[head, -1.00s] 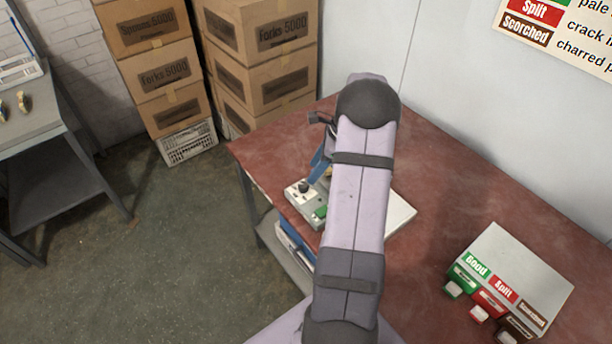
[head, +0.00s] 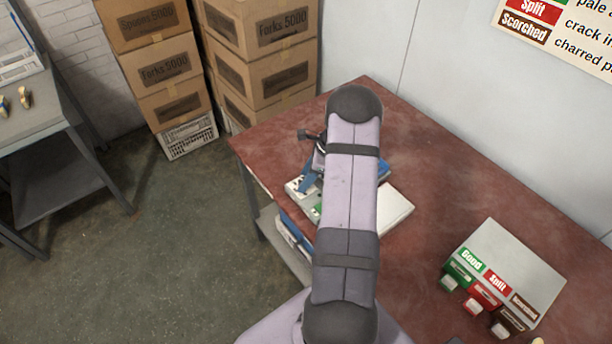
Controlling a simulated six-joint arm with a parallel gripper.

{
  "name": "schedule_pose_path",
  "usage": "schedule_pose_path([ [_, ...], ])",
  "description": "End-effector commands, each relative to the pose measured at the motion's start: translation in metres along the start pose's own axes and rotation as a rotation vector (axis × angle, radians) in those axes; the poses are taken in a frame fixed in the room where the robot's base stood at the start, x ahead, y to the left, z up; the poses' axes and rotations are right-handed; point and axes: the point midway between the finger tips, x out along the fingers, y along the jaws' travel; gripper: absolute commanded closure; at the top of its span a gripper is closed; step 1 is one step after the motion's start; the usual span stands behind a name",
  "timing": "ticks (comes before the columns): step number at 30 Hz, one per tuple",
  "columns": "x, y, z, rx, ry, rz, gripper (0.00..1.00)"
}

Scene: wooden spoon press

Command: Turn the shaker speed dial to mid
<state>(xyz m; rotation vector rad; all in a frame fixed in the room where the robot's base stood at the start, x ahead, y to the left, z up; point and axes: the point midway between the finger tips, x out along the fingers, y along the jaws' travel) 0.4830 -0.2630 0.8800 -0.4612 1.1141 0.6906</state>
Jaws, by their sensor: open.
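The shaker (head: 293,188), a pale machine, sits on the red table to the left of my arm, which hides much of it. Its dark speed dial is hard to make out under my gripper, so its setting cannot be read. A green part (head: 316,210) shows beside the arm.
A flat white plate (head: 396,212) shows right of my arm. A grey sorting box (head: 515,262) with Good, Split and Scorched labels stands on the right of the red table (head: 440,170). Cardboard boxes (head: 280,70) are stacked behind. The table between plate and sorting box is clear.

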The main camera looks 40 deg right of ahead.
Motion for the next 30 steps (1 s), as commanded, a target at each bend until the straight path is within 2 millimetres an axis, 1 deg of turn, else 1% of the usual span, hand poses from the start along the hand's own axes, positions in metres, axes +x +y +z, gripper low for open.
schedule_pose_path([
  [3, 0.0000, -0.0001, 0.0000, 0.000, 0.000, 0.000, 0.56],
  [4, 0.0000, -0.0001, 0.0000, 0.000, 0.000, 0.000, 0.59],
  [5, 0.0000, -0.0001, 0.0000, 0.000, 0.000, 0.000, 0.66],
  [6, -0.0001, -0.0001, 0.0000, 0.000, 0.000, 0.000, 0.75],
  [9, -0.0002, -0.0001, 0.0000, 0.000, 0.000, 0.000, 0.97],
  [20, 0.0004, -0.0009, -0.0005, -0.033, 0.001, 0.012, 0.97],
  [26, 0.0014, -0.0022, -0.0009, -0.121, 0.001, 0.047, 0.97],
  [30, 0.0025, -0.0031, -0.0008, -0.218, 0.000, 0.088, 0.97],
])
